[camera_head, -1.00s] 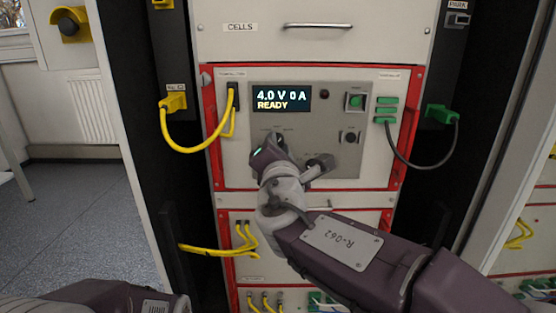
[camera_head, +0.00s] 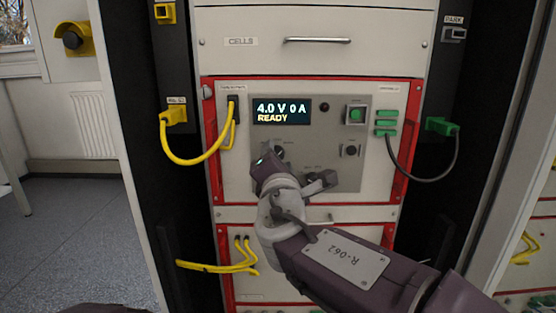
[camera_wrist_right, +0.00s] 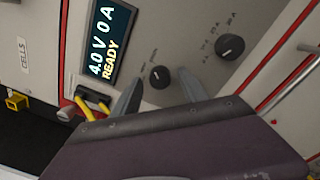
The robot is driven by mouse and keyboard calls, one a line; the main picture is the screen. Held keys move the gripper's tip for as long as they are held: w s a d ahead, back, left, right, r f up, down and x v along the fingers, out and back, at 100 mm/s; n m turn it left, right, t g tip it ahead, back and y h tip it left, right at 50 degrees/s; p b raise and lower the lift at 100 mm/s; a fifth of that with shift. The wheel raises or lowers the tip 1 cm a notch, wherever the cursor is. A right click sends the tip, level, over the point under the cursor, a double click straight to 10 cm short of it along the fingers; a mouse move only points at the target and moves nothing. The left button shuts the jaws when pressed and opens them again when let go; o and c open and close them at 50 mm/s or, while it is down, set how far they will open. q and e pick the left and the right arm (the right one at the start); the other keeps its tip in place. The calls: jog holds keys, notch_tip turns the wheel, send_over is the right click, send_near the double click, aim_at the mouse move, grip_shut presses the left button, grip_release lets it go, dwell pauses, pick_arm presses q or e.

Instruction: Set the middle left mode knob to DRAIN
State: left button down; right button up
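The middle left mode knob (camera_head: 278,150) is a small dark round knob on the grey panel below the display. It also shows in the right wrist view (camera_wrist_right: 160,76), its labels too small to read. My right gripper (camera_wrist_right: 158,88) is open, with one finger on each side of this knob in the wrist view. It seems just short of the knob; I cannot tell whether it touches. In the head view the right gripper (camera_head: 266,166) is just below and left of the knob. The left gripper is out of view.
The display (camera_head: 282,111) reads 4.0 V 0 A READY. A larger knob (camera_wrist_right: 230,47) is beside the mode knob. A green button (camera_head: 355,114) and a small dark knob (camera_head: 350,151) are at right. Yellow cables (camera_head: 198,158) and a grey cable (camera_head: 422,167) hang at the sides.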

jog(key=s+p, duration=0.2)
jog(key=s, duration=0.7)
jog(key=shift+d+f, duration=0.15)
jog(key=shift+d, duration=0.05)
jog(key=shift+d, duration=0.1)
